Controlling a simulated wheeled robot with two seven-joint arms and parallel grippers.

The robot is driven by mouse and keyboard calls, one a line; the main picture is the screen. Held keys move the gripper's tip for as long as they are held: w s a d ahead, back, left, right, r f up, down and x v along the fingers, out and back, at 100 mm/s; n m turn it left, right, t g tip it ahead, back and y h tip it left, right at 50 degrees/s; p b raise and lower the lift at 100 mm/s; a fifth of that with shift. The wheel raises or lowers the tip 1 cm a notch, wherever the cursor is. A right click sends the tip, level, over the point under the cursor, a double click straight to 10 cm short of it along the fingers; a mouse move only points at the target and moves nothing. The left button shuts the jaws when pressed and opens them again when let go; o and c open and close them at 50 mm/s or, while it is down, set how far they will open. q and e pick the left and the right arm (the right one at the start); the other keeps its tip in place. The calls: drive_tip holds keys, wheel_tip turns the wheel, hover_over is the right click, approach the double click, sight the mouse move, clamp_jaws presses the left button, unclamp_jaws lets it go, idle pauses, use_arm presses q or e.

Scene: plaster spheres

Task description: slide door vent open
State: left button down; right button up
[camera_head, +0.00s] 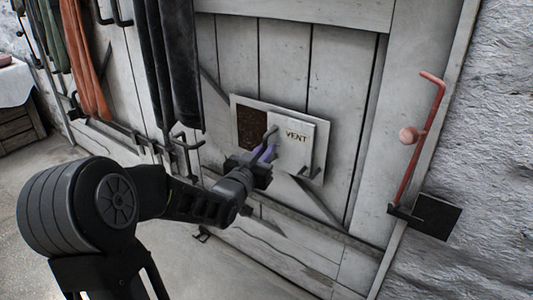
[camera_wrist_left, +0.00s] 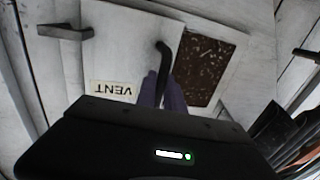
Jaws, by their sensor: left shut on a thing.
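The white vent slide panel (camera_head: 293,152) with a VENT label is mounted on the plank door. Left of it, a dark speckled vent opening (camera_head: 251,128) shows uncovered; it also shows in the wrist view (camera_wrist_left: 211,70). A dark handle (camera_wrist_left: 166,56) stands on the panel's edge beside the opening. My left gripper (camera_head: 266,153) is shut on this handle; its purplish fingers (camera_wrist_left: 162,92) meet at it in the wrist view. A second dark handle (camera_head: 315,172) is on the right side in the head view. My right gripper is not in view.
Dark garments (camera_head: 172,65) and orange cloth (camera_head: 82,60) hang to the left. The floor at lower left is partly clear.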

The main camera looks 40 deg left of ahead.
use_arm(q)
drive_tip(key=shift+d+f, duration=0.1)
drive_tip(key=shift+d, duration=0.25)
drive_tip(key=c, duration=1.5)
unclamp_jaws()
drive_tip(key=shift+o, duration=0.2)
drive_tip(key=shift+s, duration=0.1)
drive_tip(key=p+v, duration=0.2)
drive_tip(key=v, duration=0.5)
drive_tip(key=shift+s, duration=0.3)
